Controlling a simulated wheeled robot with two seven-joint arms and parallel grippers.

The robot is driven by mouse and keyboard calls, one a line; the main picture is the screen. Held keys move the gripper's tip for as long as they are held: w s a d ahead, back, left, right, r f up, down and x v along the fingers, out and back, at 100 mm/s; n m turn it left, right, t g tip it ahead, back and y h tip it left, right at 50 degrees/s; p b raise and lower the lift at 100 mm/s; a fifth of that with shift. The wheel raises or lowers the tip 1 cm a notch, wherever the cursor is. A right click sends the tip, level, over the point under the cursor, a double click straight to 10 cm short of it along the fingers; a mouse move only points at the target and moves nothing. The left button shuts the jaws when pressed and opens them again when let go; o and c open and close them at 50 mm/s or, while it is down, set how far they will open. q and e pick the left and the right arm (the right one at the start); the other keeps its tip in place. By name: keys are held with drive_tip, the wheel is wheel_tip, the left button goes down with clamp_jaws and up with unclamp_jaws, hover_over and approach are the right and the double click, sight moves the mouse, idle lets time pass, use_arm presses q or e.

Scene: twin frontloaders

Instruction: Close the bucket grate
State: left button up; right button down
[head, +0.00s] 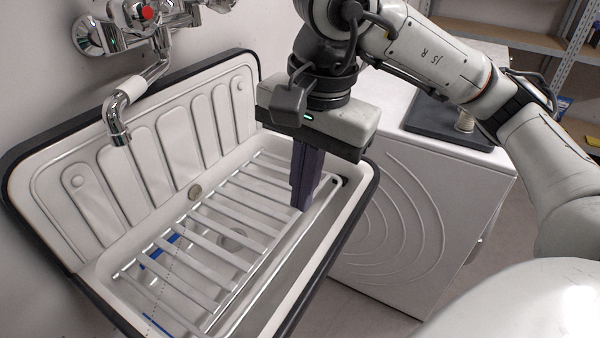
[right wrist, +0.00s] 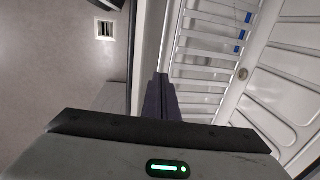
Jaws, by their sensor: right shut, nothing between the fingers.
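The bucket grate (head: 215,232) is a rack of pale slats with a metal rod along its front edge. It lies low and looks nearly flat across the white bucket sink (head: 130,196). My right gripper (head: 299,207) points down at the grate's right front end, its dark fingers together and empty. Whether the fingertips touch the grate I cannot tell. In the right wrist view the fingers (right wrist: 161,82) are beside the grate (right wrist: 205,45), near the sink's rim. My left gripper does not show.
A chrome tap (head: 118,115) hangs over the sink's back left. A white washing machine (head: 405,215) stands right of the sink, with a dark tray (head: 440,125) on top. Metal shelving (head: 520,38) is at the back right. Something blue (head: 160,250) shows beneath the grate.

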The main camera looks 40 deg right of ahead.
hover_over(294, 244)
drive_tip(key=f, duration=0.7)
drive_tip(key=shift+s+d+f, duration=0.1)
drive_tip(key=shift+s+f, duration=0.25)
drive_tip(key=shift+w+f, duration=0.1)
drive_tip(key=shift+f, duration=0.4)
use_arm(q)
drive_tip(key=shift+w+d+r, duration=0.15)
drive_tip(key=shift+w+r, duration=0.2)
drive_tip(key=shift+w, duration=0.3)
